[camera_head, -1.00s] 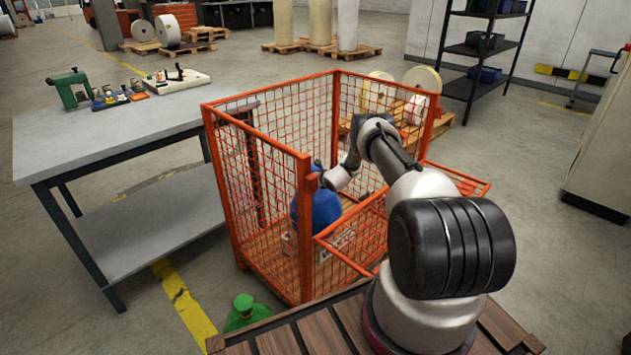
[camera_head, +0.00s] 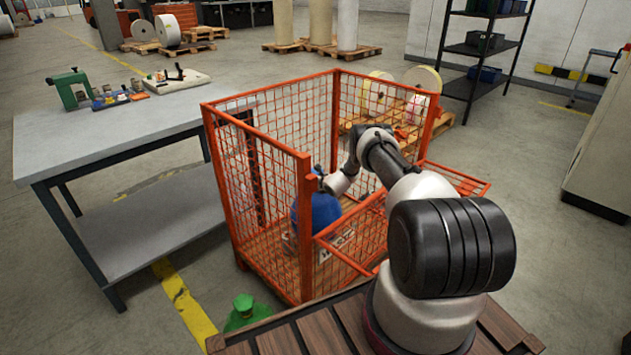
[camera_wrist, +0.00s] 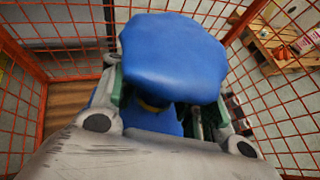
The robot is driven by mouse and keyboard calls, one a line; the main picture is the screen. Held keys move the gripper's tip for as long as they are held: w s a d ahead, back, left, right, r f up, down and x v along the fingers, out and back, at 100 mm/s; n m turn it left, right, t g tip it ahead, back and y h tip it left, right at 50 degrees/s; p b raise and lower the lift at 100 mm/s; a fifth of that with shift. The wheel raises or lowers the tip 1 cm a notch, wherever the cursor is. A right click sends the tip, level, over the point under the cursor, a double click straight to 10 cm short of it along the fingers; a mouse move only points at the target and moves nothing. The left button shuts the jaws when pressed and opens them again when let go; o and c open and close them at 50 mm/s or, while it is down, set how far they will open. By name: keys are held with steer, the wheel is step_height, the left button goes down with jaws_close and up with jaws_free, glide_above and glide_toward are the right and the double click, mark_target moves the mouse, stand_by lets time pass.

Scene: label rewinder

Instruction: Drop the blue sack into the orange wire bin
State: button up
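The blue sack (camera_head: 318,212) is inside the orange wire bin (camera_head: 305,235), low behind its front mesh and near the open front side. My gripper (camera_head: 322,180) reaches into the bin from the right and is at the top of the sack. In the wrist view the sack's bulging blue top (camera_wrist: 175,58) fills the middle, with a yellow tie just below it. My gripper's fingers (camera_wrist: 160,105) lie on both sides of the sack's neck and appear shut on it; the fingertips are hidden by the cloth. Whether the sack touches the bin floor cannot be told.
A green sack (camera_head: 245,312) is at the bin's front left, beside my wooden deck. A grey workbench (camera_head: 110,140) with tools stands left of the bin. Pallets with rolls (camera_head: 400,105) and a dark shelf rack (camera_head: 487,50) stand behind it.

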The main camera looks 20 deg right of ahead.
steer(key=o, duration=0.4)
steer(key=shift+o, duration=0.2)
steer(key=shift+r, duration=0.3)
steer(key=v, duration=1.2)
steer(key=shift+r, duration=0.4)
